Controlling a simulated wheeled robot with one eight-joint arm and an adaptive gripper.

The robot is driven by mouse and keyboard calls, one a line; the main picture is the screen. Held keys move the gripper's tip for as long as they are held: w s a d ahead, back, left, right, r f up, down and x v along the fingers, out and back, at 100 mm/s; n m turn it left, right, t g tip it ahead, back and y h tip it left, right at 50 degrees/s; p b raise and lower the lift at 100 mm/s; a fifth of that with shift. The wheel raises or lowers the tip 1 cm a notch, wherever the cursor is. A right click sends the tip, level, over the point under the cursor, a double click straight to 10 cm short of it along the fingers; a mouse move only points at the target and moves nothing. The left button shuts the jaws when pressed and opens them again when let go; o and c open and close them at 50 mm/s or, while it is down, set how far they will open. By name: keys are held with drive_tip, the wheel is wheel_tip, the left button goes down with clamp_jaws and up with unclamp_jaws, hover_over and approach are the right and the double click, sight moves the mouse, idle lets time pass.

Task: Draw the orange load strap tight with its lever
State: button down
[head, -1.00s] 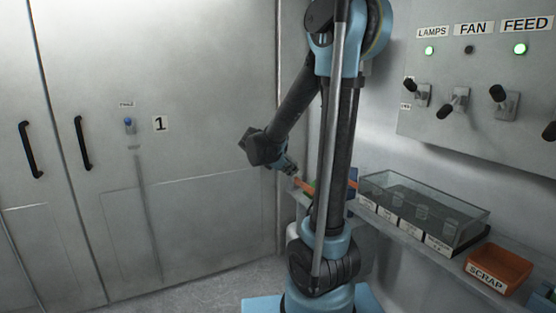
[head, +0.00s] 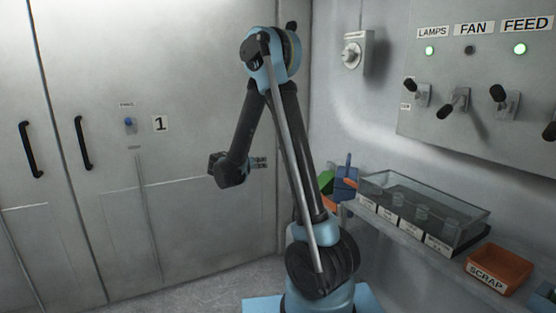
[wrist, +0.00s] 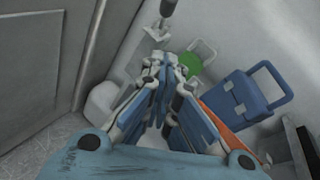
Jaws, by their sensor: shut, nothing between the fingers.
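An orange band (wrist: 222,120), which looks like the load strap, runs beside and partly behind my gripper's right finger in the wrist view. A bit of orange (head: 329,203) also shows low behind my arm in the head view. A dark-gripped lever on a pale bracket (wrist: 158,32) stands beyond the fingertips; I cannot tell if it belongs to the strap. My gripper (wrist: 163,68) is shut and empty, apart from the lever. In the head view my gripper (head: 262,162) is in the air left of the shelf. The strap's ends are hidden.
A blue handled case (wrist: 245,98) and a green object (wrist: 188,64) stand close to the right of my gripper. The shelf holds a clear-lidded bin (head: 425,212) and an orange SCRAP tray (head: 498,268). A switch panel (head: 475,75) is above. Cabinet doors (head: 80,220) are left.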

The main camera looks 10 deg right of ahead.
drive_tip(key=shift+d, duration=0.1)
drive_tip(key=w+d, duration=0.9)
drive_tip(key=shift+w+f, duration=0.2)
drive_tip(key=shift+f, duration=0.05)
drive_tip(key=shift+a+r, duration=0.1)
drive_tip(key=shift+a, duration=0.05)
idle(0.4)
